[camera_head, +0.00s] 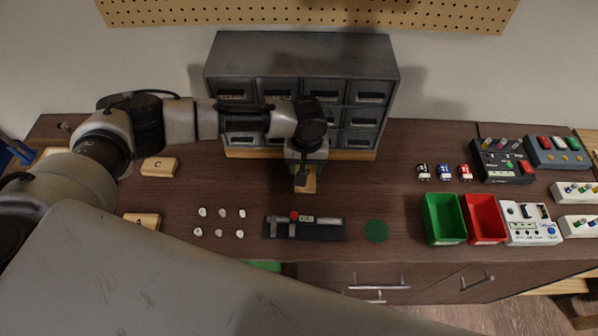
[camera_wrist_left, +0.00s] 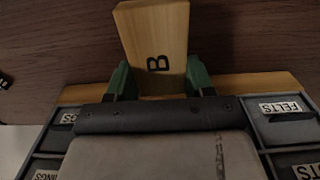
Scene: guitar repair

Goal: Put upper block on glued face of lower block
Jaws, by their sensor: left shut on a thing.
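A wooden block marked B (camera_wrist_left: 152,35) is held between the green fingers of my left gripper (camera_wrist_left: 160,82) in the left wrist view. In the head view this block (camera_head: 308,184) shows below my left gripper (camera_head: 305,170), in front of the drawer cabinet. I cannot tell whether it touches the table. A wooden block marked C (camera_head: 158,166) lies on the table at the left. Another block (camera_head: 142,221), its marking partly hidden, lies nearer the front edge. I cannot make out glue on any block, or which is upper or lower. My right gripper is not in view.
A grey drawer cabinet (camera_head: 303,55) stands behind the gripper. Several white pieces (camera_head: 220,213), a dark tool tray (camera_head: 330,231) and a green disc (camera_head: 376,231) lie in front. Green (camera_head: 444,218) and red (camera_head: 485,218) bins stand right. The table between gripper and bins is clear.

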